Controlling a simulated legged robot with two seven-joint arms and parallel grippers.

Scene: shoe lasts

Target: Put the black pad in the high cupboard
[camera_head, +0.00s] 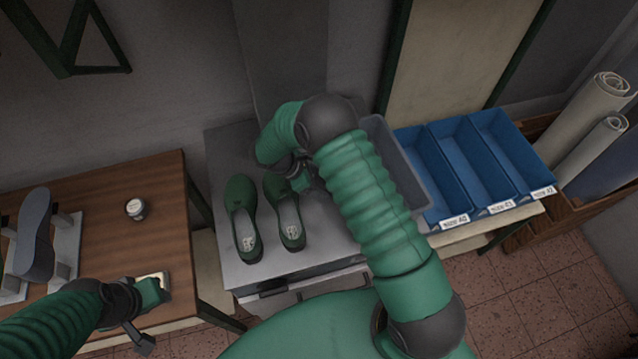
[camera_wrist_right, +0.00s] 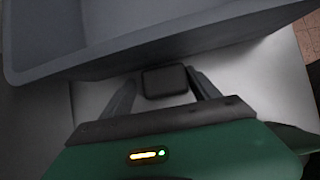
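The black pad (camera_wrist_right: 165,81) lies on the light grey surface in the right wrist view, beside the grey bin's wall. My right gripper (camera_wrist_right: 161,82) has its two fingers apart, one on each side of the pad, with a thin gap showing at the left. In the head view my right gripper (camera_head: 300,172) is low over the grey bench, and my arm hides the pad there. My left gripper (camera_head: 148,300) is over the wooden table's front edge by a pale block; its fingers are unclear. I cannot make out a high cupboard.
Green shoes (camera_head: 242,220) stand on the grey bench (camera_head: 222,150), left of my right gripper. A grey bin (camera_head: 400,165) and blue bins (camera_head: 490,150) are on the right. The wooden table (camera_head: 120,185) holds a small round tin (camera_head: 135,209) and a grey last (camera_head: 36,235).

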